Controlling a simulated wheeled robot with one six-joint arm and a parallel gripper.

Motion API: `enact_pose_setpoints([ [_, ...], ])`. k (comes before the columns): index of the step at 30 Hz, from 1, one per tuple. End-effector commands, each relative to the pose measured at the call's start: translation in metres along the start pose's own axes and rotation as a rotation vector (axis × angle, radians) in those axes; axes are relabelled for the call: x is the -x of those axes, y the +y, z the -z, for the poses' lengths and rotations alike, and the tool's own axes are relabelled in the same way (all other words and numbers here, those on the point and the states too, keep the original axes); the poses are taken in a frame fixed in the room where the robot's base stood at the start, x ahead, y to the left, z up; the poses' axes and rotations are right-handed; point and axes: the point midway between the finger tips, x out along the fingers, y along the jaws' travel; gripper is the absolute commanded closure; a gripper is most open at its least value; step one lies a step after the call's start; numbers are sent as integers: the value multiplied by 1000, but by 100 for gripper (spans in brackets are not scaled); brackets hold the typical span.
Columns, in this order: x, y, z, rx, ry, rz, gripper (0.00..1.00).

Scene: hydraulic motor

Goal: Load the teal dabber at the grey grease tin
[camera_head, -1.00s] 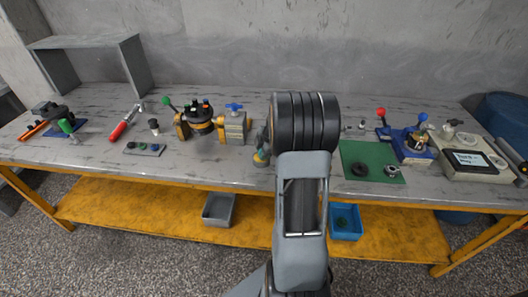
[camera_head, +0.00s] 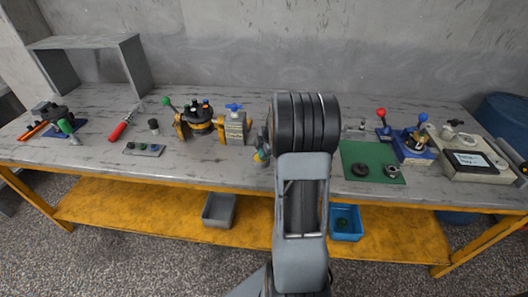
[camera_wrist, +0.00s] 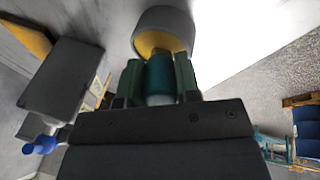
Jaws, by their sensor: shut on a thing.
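In the wrist view my gripper (camera_wrist: 158,82) is shut on the teal dabber (camera_wrist: 159,72), which is held between its two dark green fingers. The grey grease tin (camera_wrist: 178,18) lies just beyond the dabber's far end, with yellow grease showing inside its rim. The dabber overlaps the tin's mouth in this view; I cannot tell whether its tip touches the grease. In the head view my arm hides the gripper and most of that spot. A small teal and yellow shape (camera_head: 261,156) shows at the arm's left edge, too small to identify.
A grey block with a blue tap handle (camera_head: 235,127) and a yellow-bracketed motor (camera_head: 198,120) stand to the left of my arm. A green mat (camera_head: 357,152) with dark round parts lies to the right. A blue fixture (camera_head: 415,150) stands beyond it.

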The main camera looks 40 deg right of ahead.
Motion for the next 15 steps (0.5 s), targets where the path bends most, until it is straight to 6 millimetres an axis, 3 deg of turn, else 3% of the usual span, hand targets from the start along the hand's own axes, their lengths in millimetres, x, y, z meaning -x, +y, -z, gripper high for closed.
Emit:
enact_pose_setpoints([
  [15, 42, 13, 8, 0, 0, -1, 93],
])
